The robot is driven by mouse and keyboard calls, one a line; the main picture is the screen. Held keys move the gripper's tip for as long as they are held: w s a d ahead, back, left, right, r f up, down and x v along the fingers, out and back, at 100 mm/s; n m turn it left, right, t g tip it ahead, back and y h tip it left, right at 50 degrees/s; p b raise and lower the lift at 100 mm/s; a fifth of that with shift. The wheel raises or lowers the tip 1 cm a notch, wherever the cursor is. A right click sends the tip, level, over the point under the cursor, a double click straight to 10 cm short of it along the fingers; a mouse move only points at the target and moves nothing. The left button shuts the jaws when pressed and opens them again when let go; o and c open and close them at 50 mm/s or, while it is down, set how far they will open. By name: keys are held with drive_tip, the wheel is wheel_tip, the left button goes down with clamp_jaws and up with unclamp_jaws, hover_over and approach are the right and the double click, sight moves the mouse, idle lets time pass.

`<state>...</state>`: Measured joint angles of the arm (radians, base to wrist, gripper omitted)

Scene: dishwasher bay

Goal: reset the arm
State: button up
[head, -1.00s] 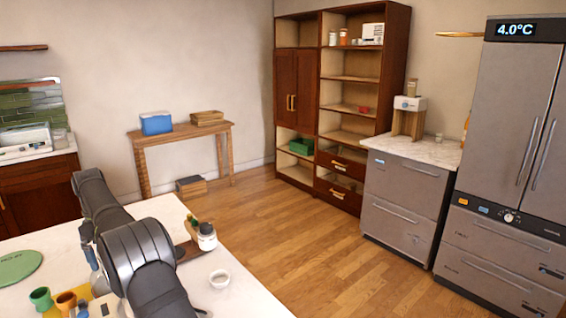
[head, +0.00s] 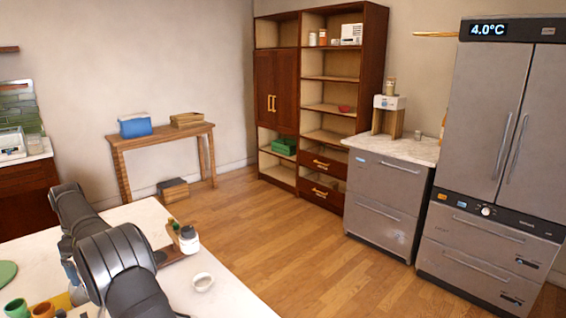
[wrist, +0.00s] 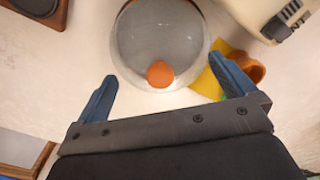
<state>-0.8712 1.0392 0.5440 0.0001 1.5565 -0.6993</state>
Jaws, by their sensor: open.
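My arm (head: 118,262) stands over the white counter (head: 232,292) at the lower left of the head view. In the wrist view my gripper (wrist: 166,88) shows two blue fingers spread wide apart, with nothing between them. Beyond the fingertips is a round, clear or grey vessel (wrist: 140,40) with an orange round thing (wrist: 160,74) at its near edge. The gripper's fingers are hidden behind my arm in the head view.
Green (head: 16,308) and orange cups are at the front left. A wooden table (head: 160,136), shelf unit (head: 334,20) and fridge (head: 510,110) stand beyond open floor.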

wheel_tip(320, 180, up, 12)
drive_tip(key=f, duration=0.1)
wheel_tip(320, 180, down, 12)
drive_tip(key=shift+r, duration=0.1)
drive_tip(key=r, duration=0.2)
drive_tip(key=d+r, duration=0.1)
drive_tip(key=r, duration=0.2)
drive_tip(key=shift+w, duration=0.2)
drive_tip(key=w+d+r, duration=0.3)
drive_tip(key=d+r, duration=0.4)
drive_tip(key=d, duration=0.4)
drive_tip(key=s+d+r, duration=0.3)
drive_tip(key=s+d, duration=0.8)
drive_tip(key=d, duration=0.2)
drive_tip(key=shift+s+d, duration=0.15)
drive_tip(key=shift+d, duration=0.15)
